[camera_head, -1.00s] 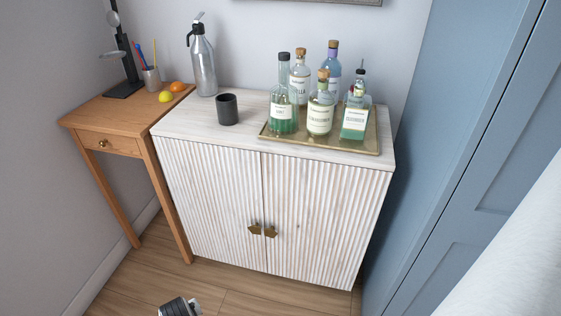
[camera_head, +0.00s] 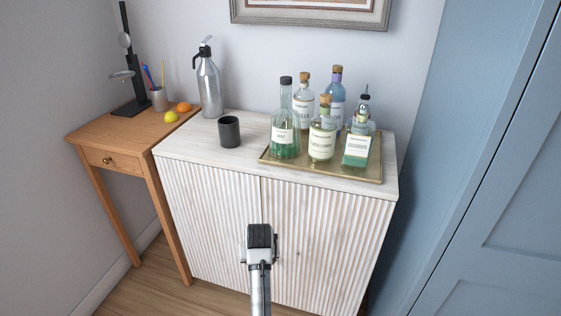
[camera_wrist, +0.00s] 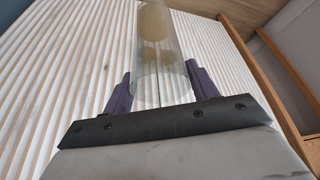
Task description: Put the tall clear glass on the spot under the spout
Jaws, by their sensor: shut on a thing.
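My gripper (camera_wrist: 160,76) is shut on a tall clear glass (camera_wrist: 158,48), with a purple finger on each side of it in the wrist view. The glass points away from the wrist, and the ribbed doors show through it. In the head view my gripper (camera_head: 260,238) is in front of the cabinet doors, below the top; it hides the glass there. A silver siphon bottle (camera_head: 209,88) with a dark spout at its upper left stands at the back left of the cabinet top. I see no marked spot under the spout.
On the whitewashed cabinet top (camera_head: 190,143) stand a dark cup (camera_head: 229,132) and a brass tray (camera_head: 312,170) with several bottles. A wooden side table (camera_head: 120,128) at left holds fruit, a pen cup and a black stand. A blue panelled front (camera_head: 470,150) rises at right.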

